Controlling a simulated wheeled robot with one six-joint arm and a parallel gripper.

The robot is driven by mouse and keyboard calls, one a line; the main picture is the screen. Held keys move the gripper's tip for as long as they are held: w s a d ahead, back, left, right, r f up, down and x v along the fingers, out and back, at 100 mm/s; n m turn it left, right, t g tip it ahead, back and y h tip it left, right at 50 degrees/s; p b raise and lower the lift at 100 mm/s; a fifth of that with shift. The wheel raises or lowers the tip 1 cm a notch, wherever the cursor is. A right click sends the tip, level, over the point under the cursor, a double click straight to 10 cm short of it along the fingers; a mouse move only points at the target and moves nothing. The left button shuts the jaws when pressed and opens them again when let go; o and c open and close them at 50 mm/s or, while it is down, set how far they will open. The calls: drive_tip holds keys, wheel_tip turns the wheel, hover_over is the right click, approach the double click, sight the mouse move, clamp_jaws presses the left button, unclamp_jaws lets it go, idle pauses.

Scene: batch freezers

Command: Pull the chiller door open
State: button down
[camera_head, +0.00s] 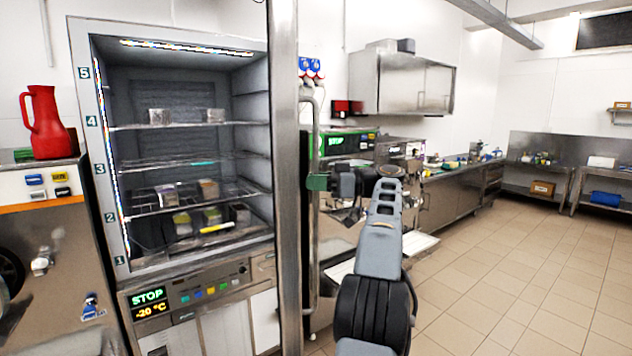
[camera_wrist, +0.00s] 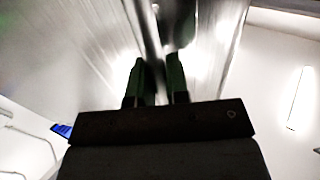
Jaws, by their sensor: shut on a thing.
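The chiller door (camera_head: 285,170) stands swung out and is seen nearly edge-on, at the right of the open chiller cabinet (camera_head: 88,150). A long vertical metal handle (camera_head: 313,250) runs along the door's outer face. My gripper (camera_head: 316,182) is at about mid-height of this handle, shut on it. The handle and door edge partly hide the fingertips in the head view.
Inside the cabinet, wire shelves (camera_head: 190,126) hold several small containers. A red jug (camera_head: 47,122) stands on a machine at the left. Another machine with a green display (camera_head: 345,141) stands behind my arm. Tiled floor (camera_head: 500,280) at the right is clear.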

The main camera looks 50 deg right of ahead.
drive_tip(key=c, duration=1.1)
unclamp_jaws()
drive_tip(key=shift+p+v, duration=1.25)
drive_tip(key=shift+v, duration=5.6)
drive_tip(key=shift+c, duration=0.4)
